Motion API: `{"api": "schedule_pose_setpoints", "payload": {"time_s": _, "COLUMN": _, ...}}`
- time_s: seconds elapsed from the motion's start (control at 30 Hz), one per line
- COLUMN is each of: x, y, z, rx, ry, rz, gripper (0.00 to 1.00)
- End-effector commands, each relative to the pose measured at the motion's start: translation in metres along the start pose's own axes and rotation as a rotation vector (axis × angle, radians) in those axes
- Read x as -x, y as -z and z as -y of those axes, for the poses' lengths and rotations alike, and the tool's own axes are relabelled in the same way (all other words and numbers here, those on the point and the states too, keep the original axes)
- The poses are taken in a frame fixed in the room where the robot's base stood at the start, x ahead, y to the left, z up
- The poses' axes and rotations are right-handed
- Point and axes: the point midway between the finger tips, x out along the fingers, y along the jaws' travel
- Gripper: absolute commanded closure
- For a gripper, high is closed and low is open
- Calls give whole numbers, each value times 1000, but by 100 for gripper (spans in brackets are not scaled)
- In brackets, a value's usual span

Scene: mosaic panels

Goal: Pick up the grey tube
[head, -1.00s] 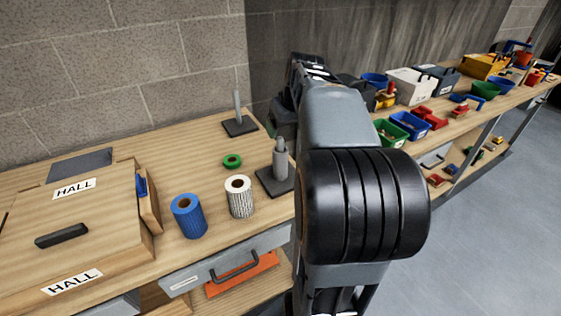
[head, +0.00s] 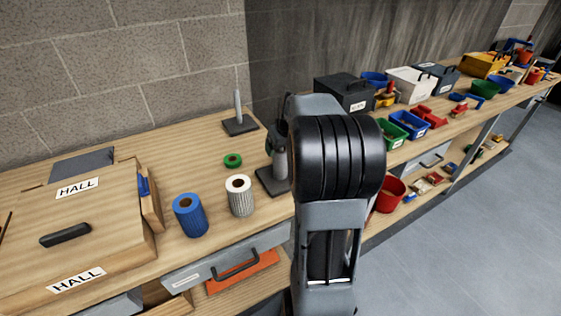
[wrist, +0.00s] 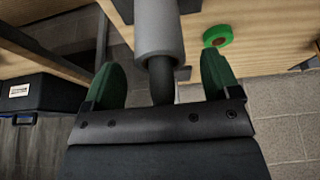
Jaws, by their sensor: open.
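The grey tube (head: 281,170) stands upright on a dark square base (head: 266,187) on the bench, partly hidden by my arm in the head view. In the wrist view the grey tube (wrist: 158,32) comes in from the top, with a thinner dark peg (wrist: 162,84) sticking out of its end. My gripper (wrist: 160,72) is open, with one green finger on each side of the peg and the tube's end. A gap shows on both sides. In the head view my gripper (head: 274,142) is mostly hidden behind my arm.
A white roll (head: 241,198), a blue roll (head: 190,217) and a green tape ring (head: 233,161) stand left of the tube. Another stand with a bare peg (head: 239,115) is behind. A dark box (head: 345,92) and several bins are at right. A wooden HALL box (head: 90,215) fills the left.

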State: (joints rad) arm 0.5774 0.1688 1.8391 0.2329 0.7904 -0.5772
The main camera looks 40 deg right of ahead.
Motion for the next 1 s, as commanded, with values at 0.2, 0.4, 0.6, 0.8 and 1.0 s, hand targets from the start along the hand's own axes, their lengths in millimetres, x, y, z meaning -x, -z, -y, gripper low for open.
{"api": "schedule_pose_setpoints", "payload": {"time_s": 0.2, "x": -15, "y": 0, "z": 0, "rx": 0, "ry": -1, "rz": -1, "gripper": 18}}
{"api": "schedule_pose_setpoints", "payload": {"time_s": 0.4, "x": -15, "y": 0, "z": 0, "rx": 0, "ry": -1, "rz": -1, "gripper": 18}}
{"api": "schedule_pose_setpoints", "payload": {"time_s": 0.6, "x": -15, "y": 0, "z": 0, "rx": 0, "ry": -1, "rz": -1, "gripper": 35}}
{"api": "schedule_pose_setpoints", "payload": {"time_s": 0.8, "x": -15, "y": 0, "z": 0, "rx": 0, "ry": -1, "rz": -1, "gripper": 54}}
{"api": "schedule_pose_setpoints", "payload": {"time_s": 1.0, "x": -15, "y": 0, "z": 0, "rx": 0, "ry": -1, "rz": -1, "gripper": 73}}
